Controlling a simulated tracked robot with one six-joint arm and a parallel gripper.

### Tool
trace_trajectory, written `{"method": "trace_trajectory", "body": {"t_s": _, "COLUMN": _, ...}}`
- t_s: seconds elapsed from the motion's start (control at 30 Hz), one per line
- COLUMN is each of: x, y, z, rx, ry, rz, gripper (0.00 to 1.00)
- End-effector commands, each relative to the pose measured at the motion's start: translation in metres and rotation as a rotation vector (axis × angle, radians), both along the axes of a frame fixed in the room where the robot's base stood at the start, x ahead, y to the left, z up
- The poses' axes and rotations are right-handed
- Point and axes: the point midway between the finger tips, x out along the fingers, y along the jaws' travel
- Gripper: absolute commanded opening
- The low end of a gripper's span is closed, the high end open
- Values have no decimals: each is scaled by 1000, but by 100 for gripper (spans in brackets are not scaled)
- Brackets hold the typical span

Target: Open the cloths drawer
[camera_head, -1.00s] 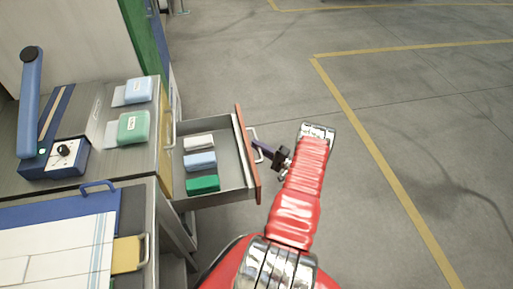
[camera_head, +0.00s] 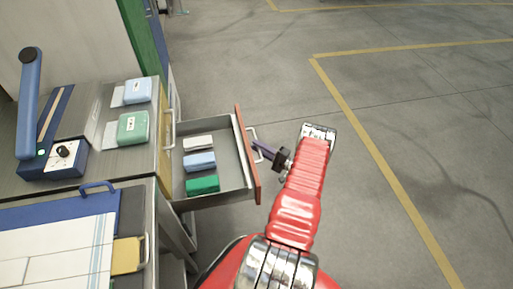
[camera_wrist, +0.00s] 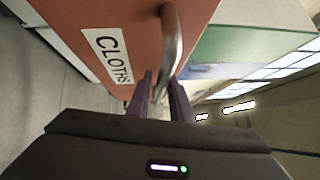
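The cloths drawer (camera_head: 225,195) stands pulled well out of the cabinet in the head view. It has a grey tray and an orange-red front (camera_wrist: 75,25) with a white "CLOTHS" label (camera_wrist: 108,55). Its metal bar handle (camera_wrist: 174,40) runs between the two purple fingers of my gripper (camera_wrist: 161,82) in the wrist view, and the fingers look closed around it. In the head view my gripper (camera_head: 262,148) meets the handle (camera_head: 252,136) from the right; the exact contact is too small to see. Folded white, blue and green cloths (camera_head: 203,184) lie inside the drawer.
A yellow-fronted drawer (camera_head: 127,255) is at lower left. Open floor (camera_head: 420,120) with yellow lines lies to the right.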

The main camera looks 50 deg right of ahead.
Motion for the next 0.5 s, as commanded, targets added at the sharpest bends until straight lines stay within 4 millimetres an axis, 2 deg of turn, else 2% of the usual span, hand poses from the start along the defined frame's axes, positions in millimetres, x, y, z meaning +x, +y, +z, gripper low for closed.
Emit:
{"method": "trace_trajectory", "body": {"t_s": 0.17, "x": -21, "y": -3, "z": -3, "rx": 1, "ry": 1, "rz": -4, "gripper": 20}}
{"method": "trace_trajectory", "body": {"t_s": 0.5, "x": -79, "y": -8, "z": -12, "rx": 2, "ry": 1, "rz": -3, "gripper": 20}}
